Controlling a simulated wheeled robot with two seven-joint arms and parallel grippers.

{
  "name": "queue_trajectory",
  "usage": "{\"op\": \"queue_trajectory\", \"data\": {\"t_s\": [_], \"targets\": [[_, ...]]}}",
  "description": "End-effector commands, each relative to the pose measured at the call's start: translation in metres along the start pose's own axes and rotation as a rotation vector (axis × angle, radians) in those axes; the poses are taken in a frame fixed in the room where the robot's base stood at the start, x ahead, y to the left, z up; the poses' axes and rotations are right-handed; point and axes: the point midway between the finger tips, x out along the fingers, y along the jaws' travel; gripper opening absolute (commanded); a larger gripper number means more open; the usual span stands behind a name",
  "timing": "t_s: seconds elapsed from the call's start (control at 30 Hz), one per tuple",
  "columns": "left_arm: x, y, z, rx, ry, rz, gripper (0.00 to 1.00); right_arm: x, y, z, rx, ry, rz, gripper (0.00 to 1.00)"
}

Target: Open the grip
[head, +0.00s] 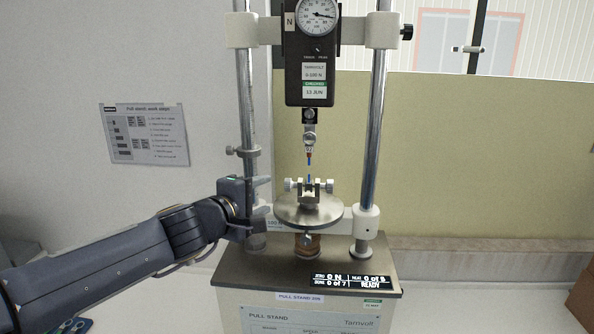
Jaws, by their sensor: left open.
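The pull stand (235,277) stands in the middle of the head view, with a force gauge (317,50) between two steel posts. A hook (309,138) hangs under the gauge, with a thin piece with a red and blue end (309,158) below it. A small grip (309,188) with a knob on each side sits on the round steel plate (309,211). A blue piece stands up from the grip's middle. My left gripper (268,202) is open and empty, just left of the plate and grip. My right gripper is not in view.
A display (350,281) on the stand's base reads "0 N" and "READY". The left post (245,100) rises close behind my left gripper. An instruction sheet (145,134) hangs on the left wall. A brown box edge (582,300) shows at lower right.

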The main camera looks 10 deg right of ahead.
Motion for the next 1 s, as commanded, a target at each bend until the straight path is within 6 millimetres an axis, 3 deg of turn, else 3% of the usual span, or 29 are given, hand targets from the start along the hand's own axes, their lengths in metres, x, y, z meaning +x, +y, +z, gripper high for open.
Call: {"op": "queue_trajectory", "data": {"t_s": [0.6, 0.97, 1.0], "targets": [[0.077, 0.000, 0.000, -0.026, 0.004, -0.006, 0.50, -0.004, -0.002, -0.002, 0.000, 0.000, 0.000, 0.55], [0.083, 0.000, 0.000, -0.024, 0.004, -0.006, 0.50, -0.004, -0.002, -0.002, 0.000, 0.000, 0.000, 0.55], [0.083, 0.000, 0.000, -0.024, 0.004, -0.006, 0.45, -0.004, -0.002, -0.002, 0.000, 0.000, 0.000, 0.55]]}}
